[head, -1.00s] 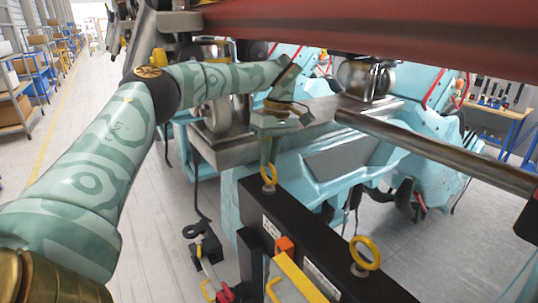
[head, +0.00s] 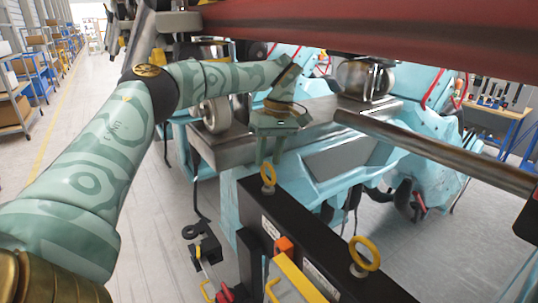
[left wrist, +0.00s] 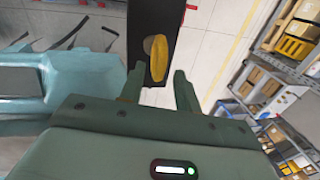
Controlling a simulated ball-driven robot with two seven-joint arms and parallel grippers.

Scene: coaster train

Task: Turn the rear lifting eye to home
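Two yellow lifting eyes stand on a long black bar (head: 318,262). The far eye (head: 268,175) is at the bar's far end, the near eye (head: 364,253) closer to me. I take the far one as the rear eye, but cannot be sure. My left gripper (head: 268,158) points down just above the far eye, fingers apart. In the left wrist view the open fingers (left wrist: 160,77) are on either side of the line to that yellow eye (left wrist: 158,58), which lies just beyond the tips and appears narrow, nearly edge-on. Contact is not visible. My right gripper is out of view.
A red beam (head: 370,35) crosses the top, and a steel rod (head: 435,152) slants at the right. Light-blue machinery (head: 350,160) stands behind the bar. Open floor lies at left.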

